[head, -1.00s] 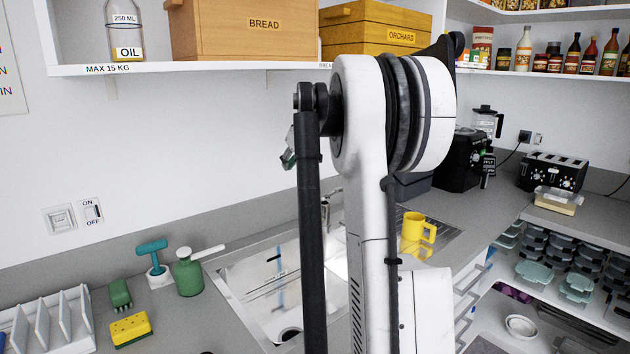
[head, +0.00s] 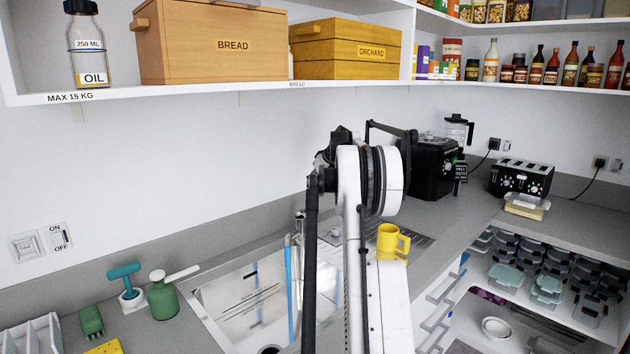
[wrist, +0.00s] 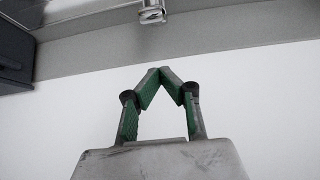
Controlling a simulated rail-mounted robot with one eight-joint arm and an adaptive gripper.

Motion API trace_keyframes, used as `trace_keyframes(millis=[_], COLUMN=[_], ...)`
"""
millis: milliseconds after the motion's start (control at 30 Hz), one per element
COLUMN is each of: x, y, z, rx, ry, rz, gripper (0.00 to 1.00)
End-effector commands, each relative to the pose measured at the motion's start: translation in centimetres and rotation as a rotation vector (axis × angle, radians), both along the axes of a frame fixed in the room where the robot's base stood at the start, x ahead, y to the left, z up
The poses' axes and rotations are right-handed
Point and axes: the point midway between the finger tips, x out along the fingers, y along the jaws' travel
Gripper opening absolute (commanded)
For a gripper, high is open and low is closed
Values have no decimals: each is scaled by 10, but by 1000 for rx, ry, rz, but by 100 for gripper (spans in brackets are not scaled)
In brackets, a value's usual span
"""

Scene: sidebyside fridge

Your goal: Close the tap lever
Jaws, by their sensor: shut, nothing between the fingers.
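The metal tap (head: 299,218) stands at the back of the sink (head: 225,310) in the head view, partly hidden by my arm. A narrow blue upright streak (head: 290,285), which looks like running water, shows below it. The lever cannot be made out clearly. In the wrist view, part of the tap (wrist: 152,12) shows at the top edge, beyond my gripper (wrist: 160,72). My gripper's green fingers meet at their tips, empty and apart from the tap. The gripper is hidden in the head view.
A yellow mug (head: 388,240) stands right of the sink. A green soap bottle (head: 162,297) and a teal-handled brush (head: 126,280) stand left of it. A shelf (head: 200,93) with boxes hangs above. A black machine (head: 432,165) stands at the back right.

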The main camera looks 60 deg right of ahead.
Motion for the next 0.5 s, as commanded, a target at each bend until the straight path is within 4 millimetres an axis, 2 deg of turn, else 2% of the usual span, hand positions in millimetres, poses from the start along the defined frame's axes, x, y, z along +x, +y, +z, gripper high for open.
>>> trace_keyframes(millis=[333,500], x=[39,24], y=[-8,-5], z=[-47,-63], rx=[0,0], ry=[0,0], rz=[1,0], gripper=[0,0])
